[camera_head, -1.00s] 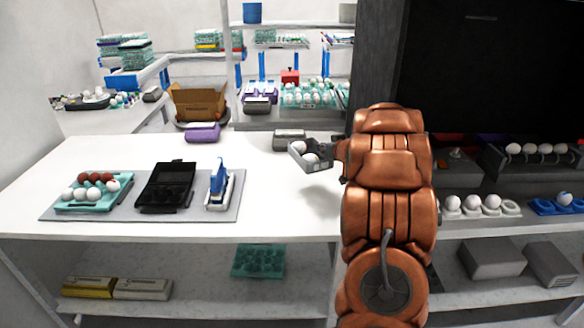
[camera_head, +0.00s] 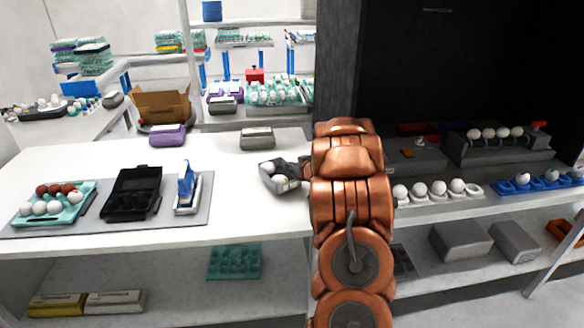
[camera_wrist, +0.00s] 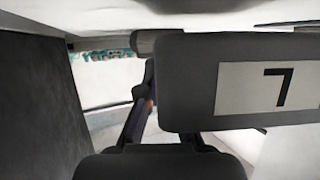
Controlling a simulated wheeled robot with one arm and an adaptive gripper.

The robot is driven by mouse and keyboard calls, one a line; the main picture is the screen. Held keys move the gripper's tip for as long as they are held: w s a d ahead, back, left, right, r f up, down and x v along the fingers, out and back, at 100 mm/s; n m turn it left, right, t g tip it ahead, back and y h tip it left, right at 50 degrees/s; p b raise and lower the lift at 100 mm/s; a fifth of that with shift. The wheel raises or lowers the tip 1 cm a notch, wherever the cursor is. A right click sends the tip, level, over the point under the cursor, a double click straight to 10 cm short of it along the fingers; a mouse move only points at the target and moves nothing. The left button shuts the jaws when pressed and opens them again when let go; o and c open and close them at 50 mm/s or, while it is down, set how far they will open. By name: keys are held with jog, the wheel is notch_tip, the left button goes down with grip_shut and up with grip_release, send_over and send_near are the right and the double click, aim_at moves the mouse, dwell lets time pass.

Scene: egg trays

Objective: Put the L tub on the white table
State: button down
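The L tub (camera_head: 270,183) is a small dark grey tub with a pale egg inside, at the right end of the white table (camera_head: 225,188). In the wrist view the tub (camera_wrist: 190,90) fills the upper right. Its white label bears a black mark like an upside-down L. My gripper (camera_head: 298,172) is shut on the tub from its right side; the dark fingers show in the wrist view (camera_wrist: 138,115). The tub is over the tabletop, tilted in the head view. Whether its bottom touches the table cannot be told.
A grey tub (camera_head: 257,139) and a purple tub (camera_head: 168,135) stand at the table's back. A mat (camera_head: 95,223) at left holds an egg tray (camera_head: 72,212), a black carton (camera_head: 133,190) and a blue-and-white device (camera_head: 186,185). The dark cabinet (camera_head: 345,60) is close right. Mid-table is clear.

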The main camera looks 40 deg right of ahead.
jog(key=shift+a+f, duration=0.1)
jog(key=shift+f, duration=0.5)
